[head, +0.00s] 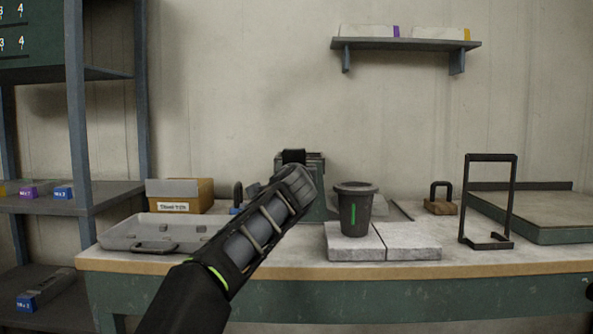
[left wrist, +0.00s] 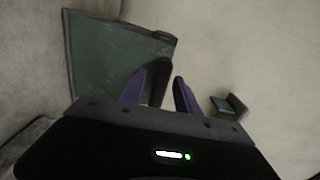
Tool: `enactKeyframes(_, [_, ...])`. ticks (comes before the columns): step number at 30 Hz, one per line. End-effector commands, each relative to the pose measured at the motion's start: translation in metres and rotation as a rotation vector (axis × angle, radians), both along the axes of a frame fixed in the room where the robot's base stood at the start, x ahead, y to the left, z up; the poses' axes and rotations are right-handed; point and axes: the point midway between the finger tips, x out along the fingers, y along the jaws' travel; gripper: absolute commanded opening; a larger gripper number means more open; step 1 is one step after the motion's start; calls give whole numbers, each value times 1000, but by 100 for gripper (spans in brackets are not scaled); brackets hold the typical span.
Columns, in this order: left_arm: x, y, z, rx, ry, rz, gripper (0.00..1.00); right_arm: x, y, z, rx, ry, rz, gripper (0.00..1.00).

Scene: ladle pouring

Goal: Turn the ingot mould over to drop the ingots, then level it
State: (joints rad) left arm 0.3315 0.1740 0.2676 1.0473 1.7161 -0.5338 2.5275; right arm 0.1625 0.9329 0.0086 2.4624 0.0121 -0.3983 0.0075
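A shallow grey tray with a front handle (head: 120,237) lies level at the left of the bench; it looks like the ingot mould, but I cannot tell whether ingots are in it. My left arm reaches up across the middle of the head view, right of the tray. Its fingers are hidden there. In the left wrist view my left gripper (left wrist: 160,78) shows two purple fingers apart. A dark curved piece shows between them beside a green panel (left wrist: 102,60); I see no grip on it. My right gripper is not in view.
A dark cup (head: 354,215) stands on pale slabs (head: 410,240). A green machine (head: 318,209) is partly behind my arm. A cardboard box (head: 190,193) stands behind the tray. Right of the slabs are a black frame (head: 511,200) and a brown block with a handle (head: 440,207).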

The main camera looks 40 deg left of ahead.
Motion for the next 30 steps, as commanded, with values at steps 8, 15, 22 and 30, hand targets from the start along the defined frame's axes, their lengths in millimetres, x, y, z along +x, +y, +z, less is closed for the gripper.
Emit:
enactKeyframes(8, [-34, -26, -1, 1, -2, -1, 38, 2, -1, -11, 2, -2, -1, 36])
enactKeyframes(15, [-56, -43, -1, 1, -1, -1, 38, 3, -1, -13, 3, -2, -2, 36])
enactKeyframes(22, [-57, -44, -1, 0, 0, 0, 38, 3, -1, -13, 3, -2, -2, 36])
enactKeyframes(30, [-57, -44, -1, 0, 0, -1, 38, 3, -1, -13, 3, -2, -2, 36])
